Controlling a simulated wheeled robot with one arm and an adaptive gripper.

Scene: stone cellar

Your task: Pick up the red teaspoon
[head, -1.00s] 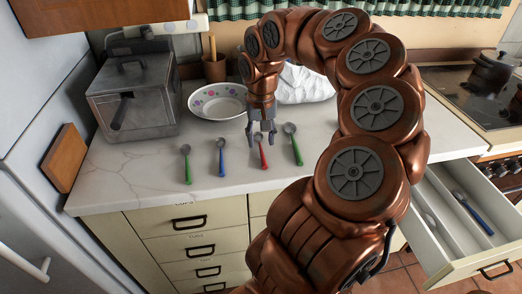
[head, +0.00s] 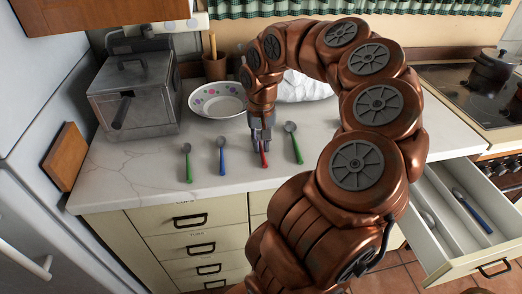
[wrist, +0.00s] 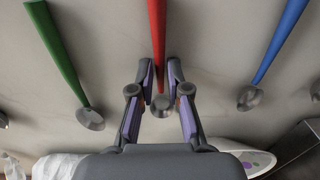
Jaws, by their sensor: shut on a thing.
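The red teaspoon (head: 264,159) lies on the white marble counter (head: 150,170), its handle toward the front edge. In the wrist view its red handle (wrist: 157,38) runs between my fingertips, with its metal bowl between my fingers. My gripper (head: 262,135) points down and is shut on the red teaspoon near its neck; the fingers also show in the wrist view (wrist: 160,75). In the head view the gripper hides the spoon's bowl. The spoon appears to rest on the counter.
Behind stand a dotted bowl (head: 215,99) and white cloth (head: 308,88). An open drawer (head: 440,225) is at right.

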